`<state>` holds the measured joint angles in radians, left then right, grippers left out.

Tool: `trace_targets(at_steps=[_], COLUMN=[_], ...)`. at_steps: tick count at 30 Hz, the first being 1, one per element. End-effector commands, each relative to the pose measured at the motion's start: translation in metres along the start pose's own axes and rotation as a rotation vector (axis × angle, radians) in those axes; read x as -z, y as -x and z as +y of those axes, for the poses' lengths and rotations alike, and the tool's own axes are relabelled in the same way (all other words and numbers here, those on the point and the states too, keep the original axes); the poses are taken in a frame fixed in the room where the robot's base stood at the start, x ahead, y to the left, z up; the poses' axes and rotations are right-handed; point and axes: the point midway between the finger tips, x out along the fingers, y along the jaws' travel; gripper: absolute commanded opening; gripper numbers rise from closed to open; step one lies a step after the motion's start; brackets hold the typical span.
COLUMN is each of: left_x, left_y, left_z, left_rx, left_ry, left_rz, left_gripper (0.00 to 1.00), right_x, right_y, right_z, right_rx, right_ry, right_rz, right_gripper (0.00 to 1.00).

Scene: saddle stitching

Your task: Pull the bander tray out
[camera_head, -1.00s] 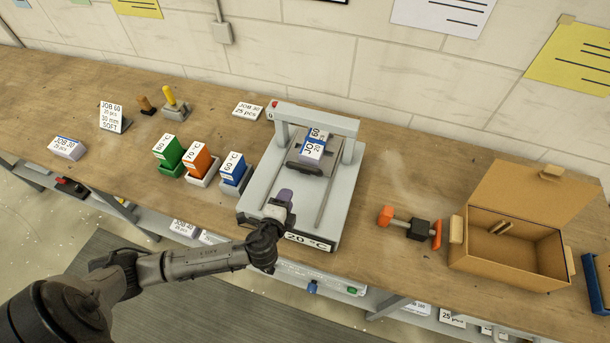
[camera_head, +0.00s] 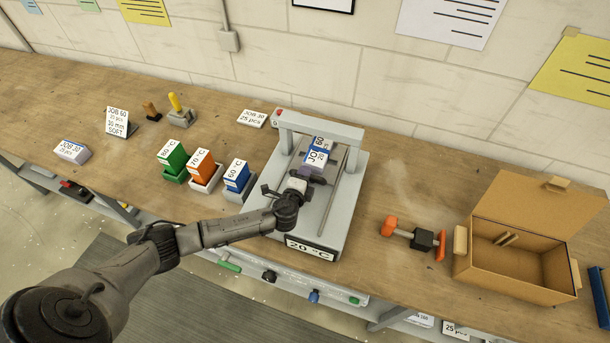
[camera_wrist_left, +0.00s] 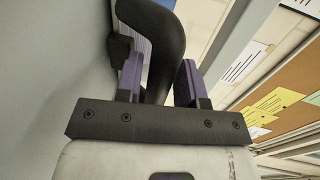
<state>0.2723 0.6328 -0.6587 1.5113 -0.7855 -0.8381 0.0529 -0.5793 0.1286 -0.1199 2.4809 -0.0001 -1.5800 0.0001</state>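The grey bander (camera_head: 352,190) stands mid-table, with a raised crossbar and a "20 °C" plate at its front. Its dark tray (camera_head: 318,173) lies under the crossbar and bears a blue and white stack marked "JOB 60" (camera_head: 316,156). My left gripper (camera_head: 300,174) reaches over the bander bed to the front of the tray. In the left wrist view its two purple fingers (camera_wrist_left: 160,80) stand apart, with a dark curved handle (camera_wrist_left: 165,45) between them. A gap shows beside the right finger; contact is unclear. My right gripper is out of view.
Green, orange and blue marked blocks (camera_head: 203,167) stand left of the bander. An orange and black tool (camera_head: 413,238) and an open cardboard box (camera_head: 520,262) are to the right.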

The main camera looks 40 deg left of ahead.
Motion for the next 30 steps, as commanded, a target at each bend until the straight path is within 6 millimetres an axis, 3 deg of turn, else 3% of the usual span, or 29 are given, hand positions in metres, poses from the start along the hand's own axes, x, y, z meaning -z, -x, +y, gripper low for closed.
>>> trace_targets(at_steps=[12,24,30], left_x=[0.0003,0.0003,0.0003], left_y=[-0.0051,-0.0049,-0.0048], left_z=[0.0,0.0001,0.0001], left_rx=[-0.001,-0.001,-0.001], left_ry=[0.001,0.001,0.001], left_rz=[0.0,0.0,0.0], left_gripper=[0.36,0.0,0.0], right_x=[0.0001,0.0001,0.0], right_y=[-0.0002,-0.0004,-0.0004], right_z=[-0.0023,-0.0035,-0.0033], right_rx=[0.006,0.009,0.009], right_ry=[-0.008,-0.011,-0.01], right_rz=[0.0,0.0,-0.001], right_gripper=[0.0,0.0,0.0])
